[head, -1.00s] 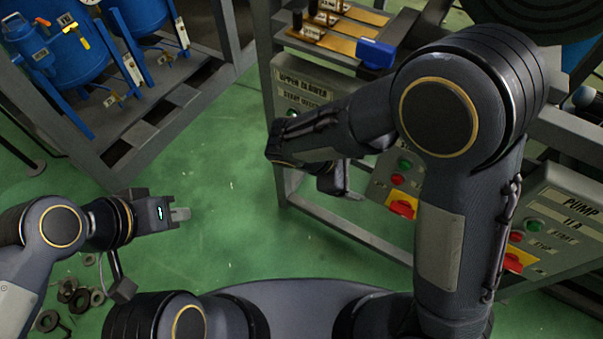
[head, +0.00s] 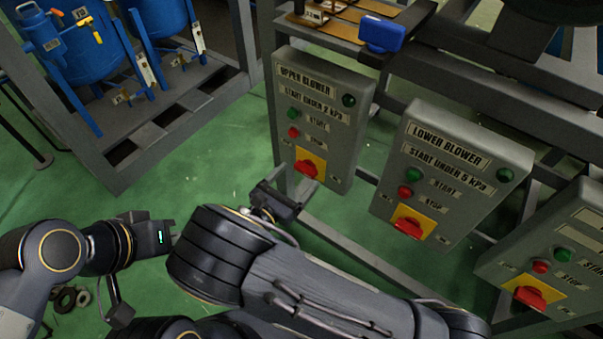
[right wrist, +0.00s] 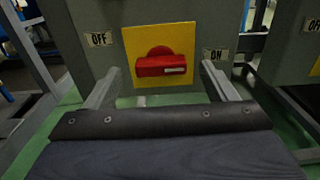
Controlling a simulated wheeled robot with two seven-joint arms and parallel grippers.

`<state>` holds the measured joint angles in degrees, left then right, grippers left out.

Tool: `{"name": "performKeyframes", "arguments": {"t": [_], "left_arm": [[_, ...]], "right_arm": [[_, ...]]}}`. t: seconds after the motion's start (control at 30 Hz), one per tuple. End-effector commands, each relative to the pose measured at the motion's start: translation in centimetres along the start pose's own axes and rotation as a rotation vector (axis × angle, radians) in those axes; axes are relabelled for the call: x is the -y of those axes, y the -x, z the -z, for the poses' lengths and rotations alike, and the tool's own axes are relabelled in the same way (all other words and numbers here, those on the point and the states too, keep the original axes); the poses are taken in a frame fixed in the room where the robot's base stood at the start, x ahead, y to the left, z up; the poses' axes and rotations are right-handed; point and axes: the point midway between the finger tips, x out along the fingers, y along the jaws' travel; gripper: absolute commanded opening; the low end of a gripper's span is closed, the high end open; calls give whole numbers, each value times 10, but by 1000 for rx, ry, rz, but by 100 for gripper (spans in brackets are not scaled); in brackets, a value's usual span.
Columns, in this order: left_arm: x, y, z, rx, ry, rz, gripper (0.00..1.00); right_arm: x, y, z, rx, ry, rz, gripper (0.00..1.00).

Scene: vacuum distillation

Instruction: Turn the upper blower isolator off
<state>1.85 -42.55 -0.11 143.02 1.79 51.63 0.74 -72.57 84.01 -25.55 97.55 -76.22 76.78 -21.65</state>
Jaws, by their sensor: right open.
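The upper blower box (head: 345,130) is grey, with a red isolator handle (head: 306,168) on a yellow plate low on its front. In the right wrist view the red handle (right wrist: 160,68) lies level, its pale mark on the right half, between an OFF label (right wrist: 98,39) at left and an ON label (right wrist: 216,55) at right. My right gripper (right wrist: 163,82) is open, one finger on either side below the handle, with no visible contact. In the head view my right gripper (head: 284,190) is just below the upper box. My left gripper (head: 170,238) is at lower left, its fingers unclear.
The lower blower box (head: 455,170) and a pump box (head: 560,250) stand to the right with similar red handles. Grey frame rails run behind and below the boxes. Blue vessels (head: 75,55) stand in a rack at upper left. Green floor (head: 190,165) is clear between.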

Motion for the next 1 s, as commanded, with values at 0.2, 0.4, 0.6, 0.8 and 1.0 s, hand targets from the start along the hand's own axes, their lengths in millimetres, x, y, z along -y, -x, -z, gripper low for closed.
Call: {"name": "performKeyframes", "arguments": {"t": [0.2,0.4,0.6,0.8,1.0], "left_arm": [[1,-3,-1,0,0,0,0],[1,-3,-2,0,0,0,0],[1,-3,-2,0,0,0,0],[1,-3,-2,0,0,0,0],[1,-2,-1,0,0,0,0]], "right_arm": [[1,-25,0,-1,-1,2,78],[1,-29,0,-1,0,1,78],[1,-29,0,-1,0,2,69],[1,-29,0,-1,0,2,43],[1,-28,0,-2,3,2,34]]}}
